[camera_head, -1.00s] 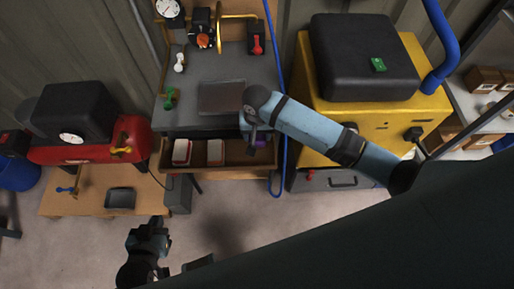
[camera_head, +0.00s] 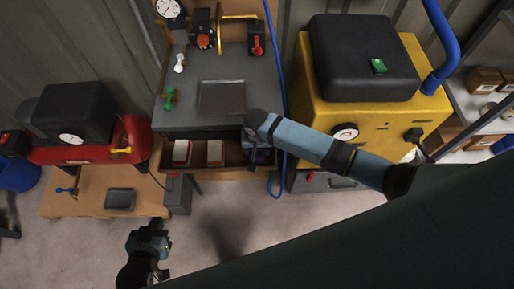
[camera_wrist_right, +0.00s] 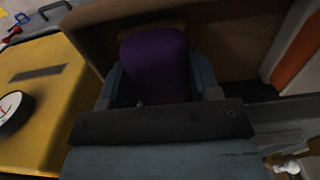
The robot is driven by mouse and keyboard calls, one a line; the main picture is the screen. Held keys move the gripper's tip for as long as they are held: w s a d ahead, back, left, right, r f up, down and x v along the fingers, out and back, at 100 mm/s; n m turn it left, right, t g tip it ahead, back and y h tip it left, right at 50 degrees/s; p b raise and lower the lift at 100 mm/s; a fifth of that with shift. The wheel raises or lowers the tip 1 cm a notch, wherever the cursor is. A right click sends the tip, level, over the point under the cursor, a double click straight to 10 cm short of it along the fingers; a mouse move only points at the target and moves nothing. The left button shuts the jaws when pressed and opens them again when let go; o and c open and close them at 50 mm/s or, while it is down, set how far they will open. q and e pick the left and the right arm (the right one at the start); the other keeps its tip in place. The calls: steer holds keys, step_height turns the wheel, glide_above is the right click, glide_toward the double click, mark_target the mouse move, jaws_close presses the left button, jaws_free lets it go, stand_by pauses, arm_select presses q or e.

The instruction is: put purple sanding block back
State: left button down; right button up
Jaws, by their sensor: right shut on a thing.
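The purple sanding block (camera_wrist_right: 158,68) sits between the two fingers of my right gripper (camera_wrist_right: 160,85), which is shut on it. In the head view the right gripper (camera_head: 259,150) is at the right end of the open wooden drawer (camera_head: 230,173) under the grey bench, and only a little of the purple block (camera_head: 263,157) shows. In the wrist view the block is close to the drawer's wooden wall (camera_wrist_right: 95,28); whether it touches the drawer floor I cannot tell. My left gripper (camera_head: 150,238) hangs low at the left, empty, away from the drawer; its jaw opening is unclear.
Two red-and-white blocks (camera_head: 182,152) (camera_head: 215,152) stand in the drawer left of my gripper. A blue hose (camera_head: 284,110) hangs between drawer and yellow machine (camera_head: 385,125). A red compressor (camera_head: 90,145) and low wooden table (camera_head: 85,198) are at left.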

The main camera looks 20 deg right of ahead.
steer(key=o, duration=1)
steer(key=shift+f, duration=0.15)
step_height(320, 180, up, 12)
steer(key=shift+n+t+y, duration=0.6)
steer(key=shift+y, duration=0.3)
steer(key=s+a+f, duration=0.2)
steer(key=shift+s+f, duration=0.4)
steer(key=s+d+n+t, duration=0.1)
steer(key=s+d+t, duration=0.1)
steer(key=s+t, duration=0.1)
steer(key=s+d+f+n+t+y, duration=0.1)
steer(key=s+d+n+t, duration=0.1)
steer(key=s, duration=0.4)
steer(key=s+d+n+t, duration=0.2)
steer(key=s+d+t, duration=0.1)
steer(key=s+t, duration=0.1)
steer(key=shift+s+f+t+y, duration=0.15)
steer(key=shift+s+t+y, duration=0.2)
steer(key=shift+s, duration=0.2)
